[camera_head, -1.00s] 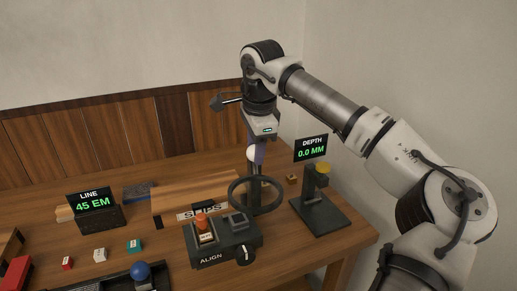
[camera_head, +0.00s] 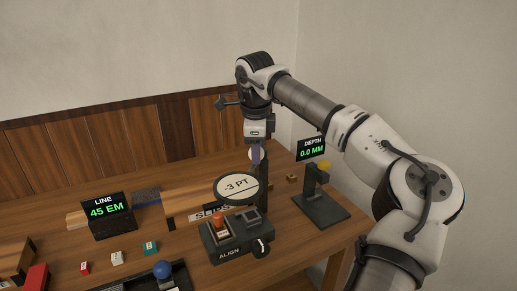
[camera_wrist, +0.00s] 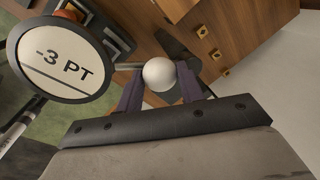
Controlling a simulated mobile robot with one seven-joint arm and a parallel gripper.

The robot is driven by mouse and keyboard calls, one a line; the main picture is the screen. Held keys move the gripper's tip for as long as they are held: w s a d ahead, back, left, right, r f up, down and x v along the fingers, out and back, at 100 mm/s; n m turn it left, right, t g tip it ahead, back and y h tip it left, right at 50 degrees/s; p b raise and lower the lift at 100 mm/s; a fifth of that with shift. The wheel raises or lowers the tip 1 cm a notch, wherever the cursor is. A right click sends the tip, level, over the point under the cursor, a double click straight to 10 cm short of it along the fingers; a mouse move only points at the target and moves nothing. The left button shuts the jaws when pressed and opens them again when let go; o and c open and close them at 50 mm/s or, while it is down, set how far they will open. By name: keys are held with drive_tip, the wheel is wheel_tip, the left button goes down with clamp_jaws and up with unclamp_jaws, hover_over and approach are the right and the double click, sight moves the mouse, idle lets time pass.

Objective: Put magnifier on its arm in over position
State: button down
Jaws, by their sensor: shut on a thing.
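The magnifier (camera_head: 238,188) is a round lens in a dark ring, over the align device (camera_head: 236,240) in the head view. Its lens reads "-3 PT" in the head view and in the wrist view (camera_wrist: 62,62). A white ball knob (camera_wrist: 159,74) on a short rod shows beside the ring in the wrist view. My gripper (camera_head: 256,160) is shut on the knob, with a purple finger on each side of it. The dark post (camera_head: 264,180) behind the lens is partly hidden by my gripper.
A depth gauge (camera_head: 320,210) with a "0.0 MM" display stands to the right. A "45 EM" line display (camera_head: 108,214) stands at the left. Small red, white and teal blocks and a blue ball knob (camera_head: 162,269) are at the front left.

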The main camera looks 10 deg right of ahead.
sight(253, 167)
drive_tip(key=shift+w+a+m, duration=0.1)
drive_tip(key=shift+a+m, duration=0.1)
drive_tip(key=shift+m, duration=0.4)
drive_tip(key=c, duration=0.9)
unclamp_jaws()
wheel_tip(253, 167, up, 14)
drive_tip(key=s+a+b, duration=0.1)
drive_tip(key=s, duration=0.1)
drive_tip(key=shift+s+f, duration=0.2)
drive_tip(key=shift+f, duration=0.05)
